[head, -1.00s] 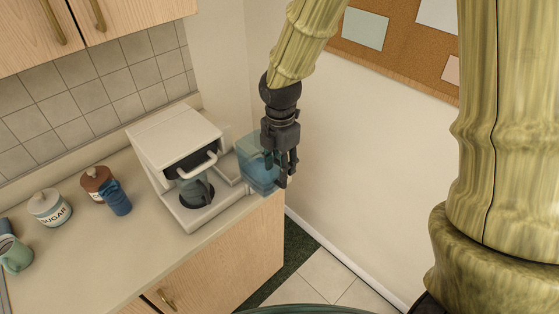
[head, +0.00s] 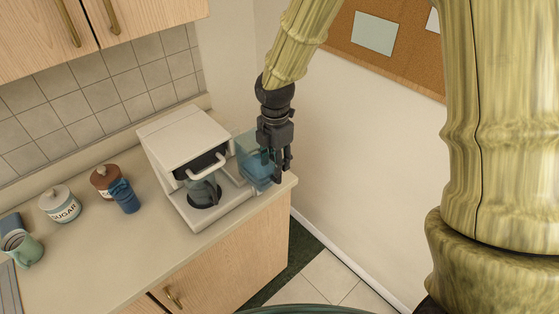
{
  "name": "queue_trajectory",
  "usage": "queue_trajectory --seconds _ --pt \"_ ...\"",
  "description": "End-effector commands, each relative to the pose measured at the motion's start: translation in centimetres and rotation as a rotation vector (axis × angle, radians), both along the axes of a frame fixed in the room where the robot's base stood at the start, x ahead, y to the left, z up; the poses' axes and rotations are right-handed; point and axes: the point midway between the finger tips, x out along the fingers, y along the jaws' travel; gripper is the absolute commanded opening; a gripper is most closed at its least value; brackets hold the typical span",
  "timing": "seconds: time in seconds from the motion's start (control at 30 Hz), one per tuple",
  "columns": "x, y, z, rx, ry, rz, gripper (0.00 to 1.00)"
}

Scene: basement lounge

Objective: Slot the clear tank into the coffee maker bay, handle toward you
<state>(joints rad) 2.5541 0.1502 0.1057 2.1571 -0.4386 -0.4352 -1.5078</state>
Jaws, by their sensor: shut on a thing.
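The clear, blue-tinted tank (head: 251,158) is at the right side of the white coffee maker (head: 184,138), near the counter's right end. My gripper (head: 277,176) points down and is shut on the tank at its right side, partly hiding it. The tank looks upright and close beside the machine. The bay at the machine's right side is largely hidden behind the tank, so I cannot tell whether the tank is inside it. The tank's handle is hidden by the gripper. A carafe (head: 203,190) sits in the front of the coffee maker.
On the counter (head: 100,247) to the left stand a sugar jar (head: 61,205), a brown-lidded jar (head: 104,178), a blue mug (head: 125,197) and a green mug (head: 25,248). Wooden cupboards (head: 140,12) hang above. A wall with a corkboard (head: 385,42) is at right.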

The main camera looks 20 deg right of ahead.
Motion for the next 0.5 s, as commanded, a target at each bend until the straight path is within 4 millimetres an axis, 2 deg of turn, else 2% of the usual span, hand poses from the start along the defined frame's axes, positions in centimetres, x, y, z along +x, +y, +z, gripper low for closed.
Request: queue_trajectory --seconds 0.5 --pt "3.2 1.2 -0.5 0.001 -0.002 0.001 0.00"
